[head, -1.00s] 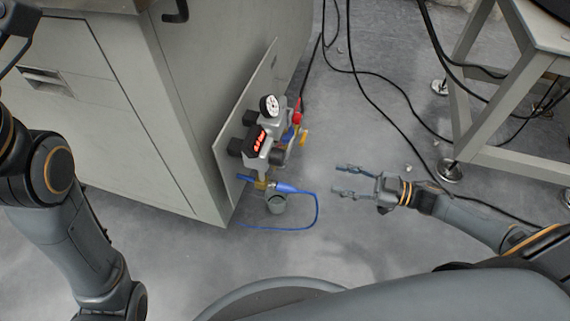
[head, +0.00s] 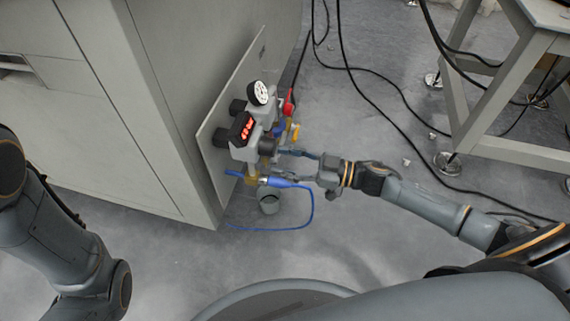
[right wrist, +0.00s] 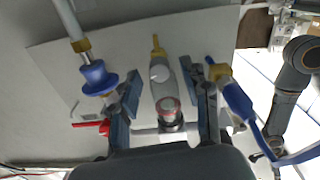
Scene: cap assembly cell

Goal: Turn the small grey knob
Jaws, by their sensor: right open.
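The valve assembly (head: 254,142) is fixed to a grey plate on the cabinet's side, with a dial gauge (head: 258,92) and a red-lit display (head: 242,128). A dark grey round knob (head: 268,146) sticks out to the right below the display. My right gripper (head: 291,166) is open and level, its fingertips at the right side of the assembly. In the right wrist view its two fingers stand on either side of a grey round part (right wrist: 168,108), apparently the knob; I see no clear contact. My left gripper is out of view; only its arm shows.
Black cables and a grey table frame (head: 480,110) stand at right.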

